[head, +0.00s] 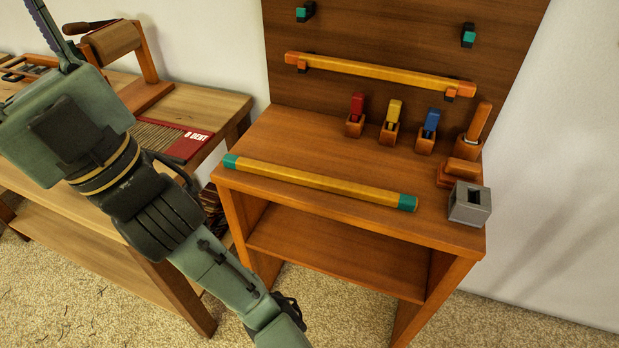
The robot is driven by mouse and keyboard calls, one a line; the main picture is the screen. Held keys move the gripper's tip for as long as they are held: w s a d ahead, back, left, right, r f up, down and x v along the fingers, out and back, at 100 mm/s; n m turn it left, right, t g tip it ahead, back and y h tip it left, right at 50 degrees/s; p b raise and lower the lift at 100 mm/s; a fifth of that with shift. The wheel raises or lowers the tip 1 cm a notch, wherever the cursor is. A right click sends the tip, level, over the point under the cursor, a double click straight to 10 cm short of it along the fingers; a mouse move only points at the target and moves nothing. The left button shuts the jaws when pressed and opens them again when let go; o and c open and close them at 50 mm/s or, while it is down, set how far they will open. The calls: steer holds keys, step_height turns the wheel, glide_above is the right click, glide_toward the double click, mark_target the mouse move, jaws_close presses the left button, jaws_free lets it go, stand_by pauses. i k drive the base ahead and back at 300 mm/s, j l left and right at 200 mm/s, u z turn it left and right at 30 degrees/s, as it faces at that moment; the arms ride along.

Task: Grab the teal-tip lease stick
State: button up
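The teal-tip lease stick (318,182) is a long yellow-orange bar with a teal cap at each end. It lies flat on the wooden stand's top (300,150), slanting from back left to front right along the front edge. Its right end is close to the grey block. My arm crosses the left of the view and runs down to the bottom edge, apart from the stick. Dark parts beside the lowest arm link may belong to my gripper, but its fingertips are hidden, and I see nothing held.
An orange-tipped stick (378,73) rests on pegs on the back panel, below two teal pegs. Red, yellow and blue tools (393,118) in holders, a wooden-handled tool (471,145) and a grey block (469,204) stand behind and right. A loom table (190,105) is left.

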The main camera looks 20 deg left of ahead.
mark_target(401, 201)
steer(key=l+u, duration=0.1)
steer(key=u, duration=1.05)
steer(key=l+u, duration=0.35)
steer(key=k+l+u, duration=0.1)
steer(key=l+u, duration=0.45)
steer(key=u, duration=0.15)
steer(key=k+l+u, duration=0.2)
steer(key=l, duration=0.25)
steer(key=k+l+u, duration=0.2)
steer(key=k+l, duration=0.65)
steer(key=i+l, duration=0.4)
steer(key=i+l+u, duration=0.05)
steer(key=l, duration=0.05)
